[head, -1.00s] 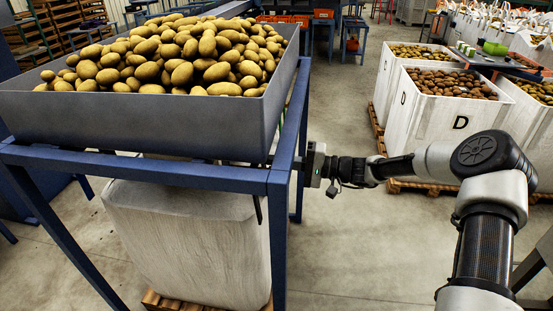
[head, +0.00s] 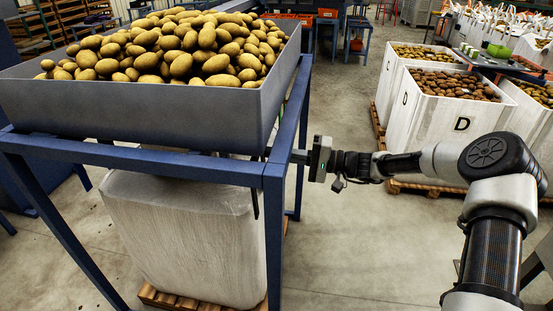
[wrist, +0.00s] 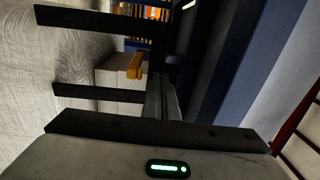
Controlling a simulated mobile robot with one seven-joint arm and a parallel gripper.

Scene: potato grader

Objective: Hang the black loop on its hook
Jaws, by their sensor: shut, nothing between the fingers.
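My gripper (wrist: 163,88) is shut and empty; in the wrist view its grey fingers lie together. In the head view its fingers (head: 299,157) reach leftward to the blue frame's right post, which hides their tips. A black strap, apparently part of the loop, hangs by the white bag's right corner (head: 255,203), under the hopper. In the wrist view two black straps (wrist: 90,20) (wrist: 95,92) stretch in from the left, near the fingers. I cannot tell whether either touches them. A yellow piece (wrist: 135,65) shows beyond the fingers; I cannot tell whether it is the hook.
The blue frame (head: 275,200) carries a grey hopper (head: 130,110) heaped with potatoes. The white bag (head: 185,240) stands on a pallet (head: 175,300) below. White crates (head: 440,125) stand at the right. Floor (head: 350,250) between is clear.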

